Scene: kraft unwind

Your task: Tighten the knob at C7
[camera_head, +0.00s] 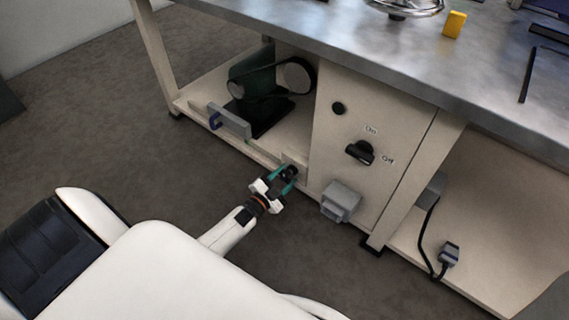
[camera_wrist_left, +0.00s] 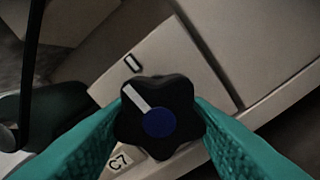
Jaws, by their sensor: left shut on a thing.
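The black star-shaped knob (camera_wrist_left: 159,98) has a blue centre and a white stripe pointing to the upper left in the left wrist view. A label reading C7 (camera_wrist_left: 121,160) is partly visible just below it. My left gripper (camera_wrist_left: 157,120) has its teal fingers on both sides of the knob and is shut on it. In the head view my left gripper (camera_head: 285,177) is at the low front of the workbench, and the knob (camera_head: 291,172) shows as a small dark shape between the fingers. My right gripper is not in view.
The cream panel (camera_head: 336,150) carries a black On/Off switch (camera_head: 360,152). A grey socket box (camera_head: 341,202) sits low to the right of my gripper. A green motor with a belt (camera_head: 256,82) stands on the lower shelf. Floor (camera_head: 140,170) is open to the left.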

